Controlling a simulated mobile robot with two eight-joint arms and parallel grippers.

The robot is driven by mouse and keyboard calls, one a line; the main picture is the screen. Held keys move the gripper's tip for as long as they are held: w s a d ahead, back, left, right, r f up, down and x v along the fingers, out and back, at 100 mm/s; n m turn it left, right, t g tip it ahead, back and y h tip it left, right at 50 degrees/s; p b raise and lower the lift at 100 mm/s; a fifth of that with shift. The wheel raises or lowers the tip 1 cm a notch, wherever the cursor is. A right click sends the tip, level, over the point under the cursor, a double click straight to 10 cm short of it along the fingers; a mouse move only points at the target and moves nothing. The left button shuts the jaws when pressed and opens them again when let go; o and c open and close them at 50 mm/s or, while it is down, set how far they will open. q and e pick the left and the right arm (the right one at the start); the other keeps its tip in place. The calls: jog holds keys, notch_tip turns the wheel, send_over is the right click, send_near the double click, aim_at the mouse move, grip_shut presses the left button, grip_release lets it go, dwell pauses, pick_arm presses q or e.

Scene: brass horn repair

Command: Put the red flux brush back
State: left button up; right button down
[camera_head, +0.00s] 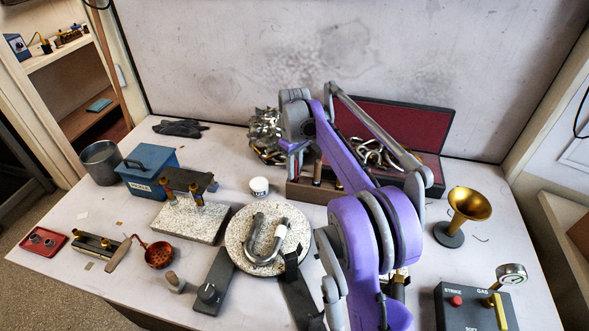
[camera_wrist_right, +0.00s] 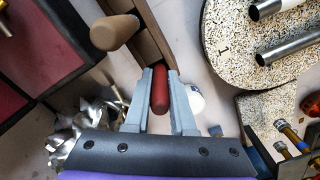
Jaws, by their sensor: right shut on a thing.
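My right gripper (camera_head: 293,163) is over the left end of a brown wooden rack (camera_head: 306,193) near the middle of the table. In the wrist view my right gripper (camera_wrist_right: 161,105) is shut on the red handle of the flux brush (camera_wrist_right: 159,90), with one grey finger on each side. The handle is beside the end of the rack (camera_wrist_right: 143,38); I cannot tell whether the brush sits in it. The brush's bristle end is hidden. A tan wooden handle (camera_wrist_right: 115,32) stands up from the rack. My left gripper is not in view.
A white jar (camera_head: 259,187) stands just left of the rack. A speckled round plate (camera_head: 239,250) with a bent tube is in front. An open red-lined case (camera_head: 400,125) is behind, and crumpled metal (camera_head: 264,136) lies at left. A brass horn bell (camera_head: 469,204) stands at right.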

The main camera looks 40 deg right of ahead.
jog(key=c, duration=0.8)
grip_release()
jog(key=shift+f, duration=0.1)
jog(key=shift+o, duration=0.2)
notch_tip(320, 180, up, 12)
jog(key=shift+r+p, duration=0.2)
jog(key=shift+p, duration=0.55)
